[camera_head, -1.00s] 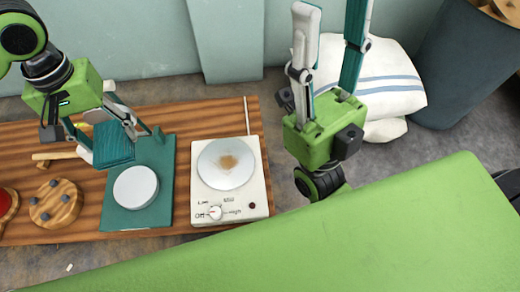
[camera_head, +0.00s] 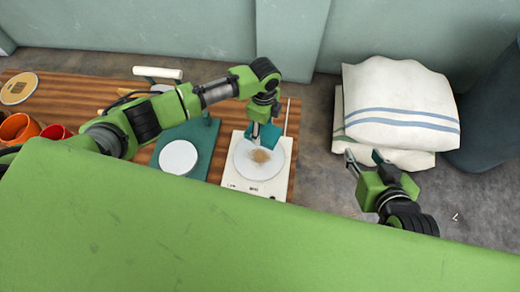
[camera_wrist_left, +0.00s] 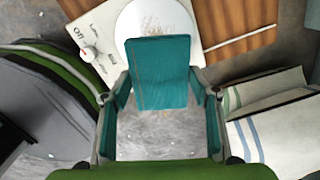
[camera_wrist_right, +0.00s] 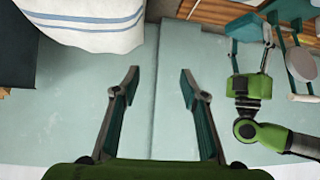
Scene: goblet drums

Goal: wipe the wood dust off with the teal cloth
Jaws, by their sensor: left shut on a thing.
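The wood dust (camera_head: 261,156) is a small tan patch on the round pale plate (camera_head: 243,168) of a white heater with a dial. It also shows in the left wrist view (camera_wrist_left: 150,24), just beyond the cloth. My left gripper (camera_head: 262,131) is shut on the teal cloth (camera_head: 271,140) at the far edge of the plate, by the dust. The cloth lies flat across its fingers in the left wrist view (camera_wrist_left: 160,75). Whether the cloth touches the plate I cannot tell. My right gripper (camera_head: 364,158) is open and empty, right of the bench; its spread fingers show in the right wrist view (camera_wrist_right: 159,78).
A white disc (camera_head: 178,157) sits on a teal board left of the heater. Orange and red cups (camera_head: 18,128) stand at the far left of the wooden bench. A thin stick (camera_head: 287,115) lies beside the heater. Striped white sacks (camera_head: 400,105) are on the floor at right.

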